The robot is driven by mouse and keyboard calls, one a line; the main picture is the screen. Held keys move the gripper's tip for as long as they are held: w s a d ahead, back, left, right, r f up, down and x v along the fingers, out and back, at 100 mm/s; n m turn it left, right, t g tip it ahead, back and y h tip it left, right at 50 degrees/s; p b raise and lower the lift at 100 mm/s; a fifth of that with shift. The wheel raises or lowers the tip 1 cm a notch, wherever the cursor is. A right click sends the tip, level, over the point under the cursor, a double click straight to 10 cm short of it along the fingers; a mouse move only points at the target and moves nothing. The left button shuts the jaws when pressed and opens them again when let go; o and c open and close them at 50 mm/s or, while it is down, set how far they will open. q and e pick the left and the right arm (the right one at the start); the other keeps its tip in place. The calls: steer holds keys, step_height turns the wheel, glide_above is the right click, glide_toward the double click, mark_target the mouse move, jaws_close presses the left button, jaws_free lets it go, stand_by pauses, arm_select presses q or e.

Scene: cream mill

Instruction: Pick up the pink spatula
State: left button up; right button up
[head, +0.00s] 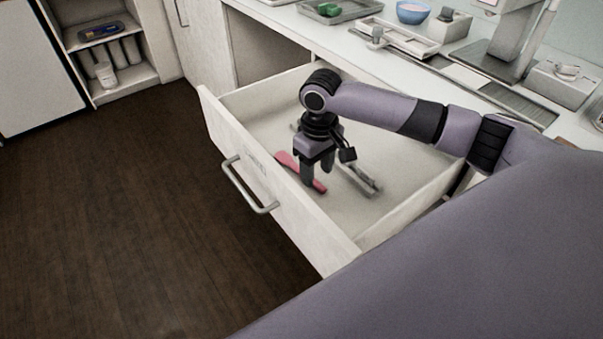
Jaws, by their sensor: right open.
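The pink spatula (287,160) lies on the floor of the open drawer (399,214), near the drawer's front wall. Its middle is partly hidden behind my right gripper. My right gripper (317,177) points down into the drawer, right at the spatula, with its fingers apart. I cannot tell whether the fingers touch the spatula or stand just above it. My left gripper is not in view.
A grey utensil (358,180) lies in the drawer just right of my right gripper. The drawer's front wall with its handle (250,187) stands close on the left. The counter above holds trays, a blue bowl (412,12) and machines.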

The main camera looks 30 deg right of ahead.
steer(key=shift+f, duration=1.45)
jaws_close()
steer(key=shift+r, duration=0.1)
